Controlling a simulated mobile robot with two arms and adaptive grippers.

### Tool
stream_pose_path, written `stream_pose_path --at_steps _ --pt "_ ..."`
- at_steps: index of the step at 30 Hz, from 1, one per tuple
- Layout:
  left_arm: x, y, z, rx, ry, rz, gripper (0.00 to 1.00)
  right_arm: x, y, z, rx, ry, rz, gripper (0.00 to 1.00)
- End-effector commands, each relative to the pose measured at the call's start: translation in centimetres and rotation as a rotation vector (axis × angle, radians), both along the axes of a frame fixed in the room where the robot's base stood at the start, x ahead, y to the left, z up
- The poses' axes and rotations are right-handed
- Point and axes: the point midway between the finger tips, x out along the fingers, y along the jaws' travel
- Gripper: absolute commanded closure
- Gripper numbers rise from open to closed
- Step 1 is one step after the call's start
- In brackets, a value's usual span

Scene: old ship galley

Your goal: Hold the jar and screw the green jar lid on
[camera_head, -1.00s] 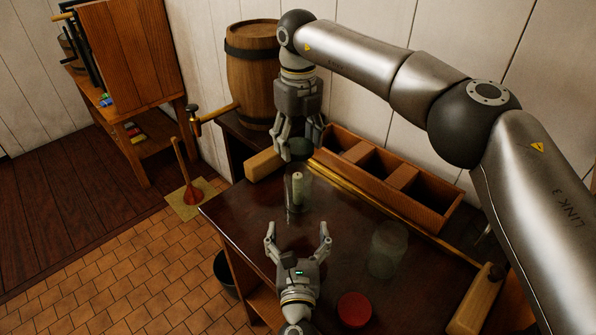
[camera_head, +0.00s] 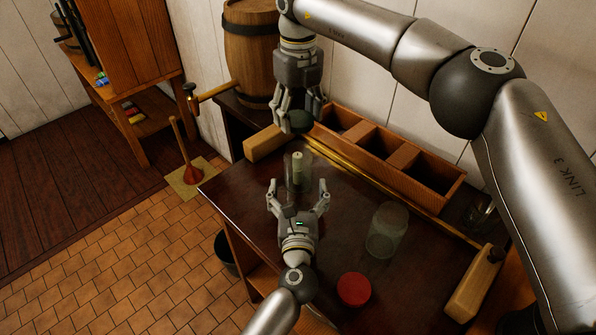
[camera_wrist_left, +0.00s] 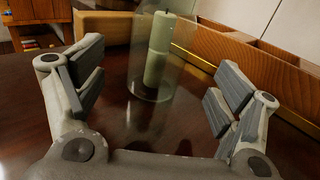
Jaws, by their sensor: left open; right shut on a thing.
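A clear glass jar (camera_head: 298,175) with a pale candle-like cylinder inside stands upright on the dark counter. In the left wrist view the jar (camera_wrist_left: 150,75) is ahead, between and beyond the fingers. My left gripper (camera_head: 298,188) is open, its fingers pointing at the jar on its near side; I cannot tell whether they touch it. My right gripper (camera_head: 299,108) points down and is shut on the dark green lid (camera_head: 300,122), holding it above and slightly behind the jar. The lid is outside the left wrist view.
A second, empty glass jar (camera_head: 387,230) stands to the right, with a red lid (camera_head: 354,289) lying near it. A wooden divided box (camera_head: 400,170) lines the back. A wooden block (camera_head: 264,143) lies at left, and a wooden-sided object (camera_head: 474,290) at right.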

Motion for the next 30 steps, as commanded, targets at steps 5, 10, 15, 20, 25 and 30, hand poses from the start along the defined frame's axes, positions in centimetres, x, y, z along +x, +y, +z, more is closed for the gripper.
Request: stream_pose_path --at_steps 5,10,15,20,25,30 --pt "3.2 0.0 0.1 0.002 -0.002 0.000 0.13 0.0 0.0 0.0 0.000 0.000 0.000 0.52" --pt "5.6 0.0 0.1 0.002 -0.002 0.000 0.13 0.0 0.0 0.0 0.000 0.000 0.000 0.52" --pt "6.9 0.0 0.0 0.000 0.000 0.000 0.13 0.0 0.0 0.0 0.000 0.000 0.000 0.52" --pt "7.3 0.0 0.0 0.000 0.000 0.000 0.13 0.0 0.0 0.0 0.000 0.000 0.000 0.52" --pt "7.3 0.0 0.0 0.000 0.000 0.000 0.13 0.0 0.0 0.0 0.000 0.000 0.000 0.52" --pt "7.3 0.0 0.0 0.000 0.000 0.000 0.24 0.0 0.0 0.0 0.000 0.000 0.000 0.52"
